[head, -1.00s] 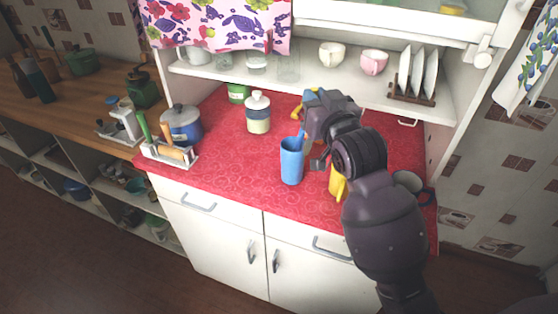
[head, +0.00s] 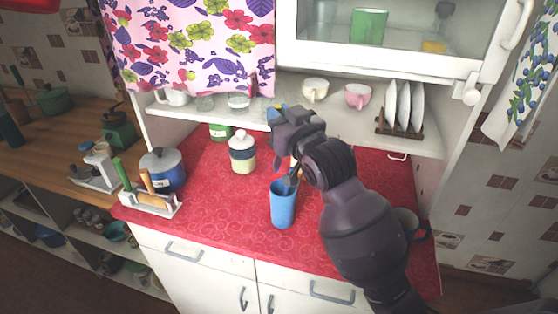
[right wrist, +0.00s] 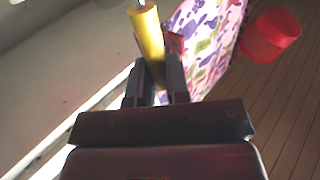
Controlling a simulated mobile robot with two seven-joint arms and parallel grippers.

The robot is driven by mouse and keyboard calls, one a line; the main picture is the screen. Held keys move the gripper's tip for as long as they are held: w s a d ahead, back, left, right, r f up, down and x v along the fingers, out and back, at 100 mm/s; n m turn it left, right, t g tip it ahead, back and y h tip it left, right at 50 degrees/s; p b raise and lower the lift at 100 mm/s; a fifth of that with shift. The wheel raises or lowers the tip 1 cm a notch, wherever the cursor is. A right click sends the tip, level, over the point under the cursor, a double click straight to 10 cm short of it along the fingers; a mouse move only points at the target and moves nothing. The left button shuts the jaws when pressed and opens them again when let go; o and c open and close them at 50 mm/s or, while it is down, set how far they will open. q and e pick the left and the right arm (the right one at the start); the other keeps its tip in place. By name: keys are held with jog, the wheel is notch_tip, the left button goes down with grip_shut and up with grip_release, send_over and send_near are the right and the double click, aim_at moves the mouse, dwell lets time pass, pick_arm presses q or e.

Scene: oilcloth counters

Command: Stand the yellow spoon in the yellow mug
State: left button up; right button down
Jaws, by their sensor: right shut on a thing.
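In the right wrist view the same gripper (right wrist: 160,82) is shut on a long yellow handle (right wrist: 150,42), which I take for the yellow spoon. The handle sticks out past the fingertips; the spoon's other end is hidden. A blue utensil end (head: 287,185) shows at the blue cup's mouth. My left gripper is not in view.
A lidded jar (head: 242,153), a blue pot (head: 162,168) and a utensil holder (head: 150,203) stand left on the counter (head: 213,210). A dark mug (head: 408,224) stands at the right. The shelf above holds two cups and a plate rack (head: 404,127).

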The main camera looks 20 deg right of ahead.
notch_tip(320, 180, down, 11)
jog(key=shift+r, duration=0.2)
dwell(0.3)
jog(key=shift+f, duration=0.65)
jog(key=c, duration=1.1)
grip_release()
jog(key=shift+r, duration=0.1)
jog(key=b, duration=0.1)
send_near(278, 160)
jog(key=s, duration=0.2)
jog(key=shift+s+d+r, duration=0.25)
jog(key=shift+s+r, duration=0.05)
jog(key=shift+r, duration=0.1)
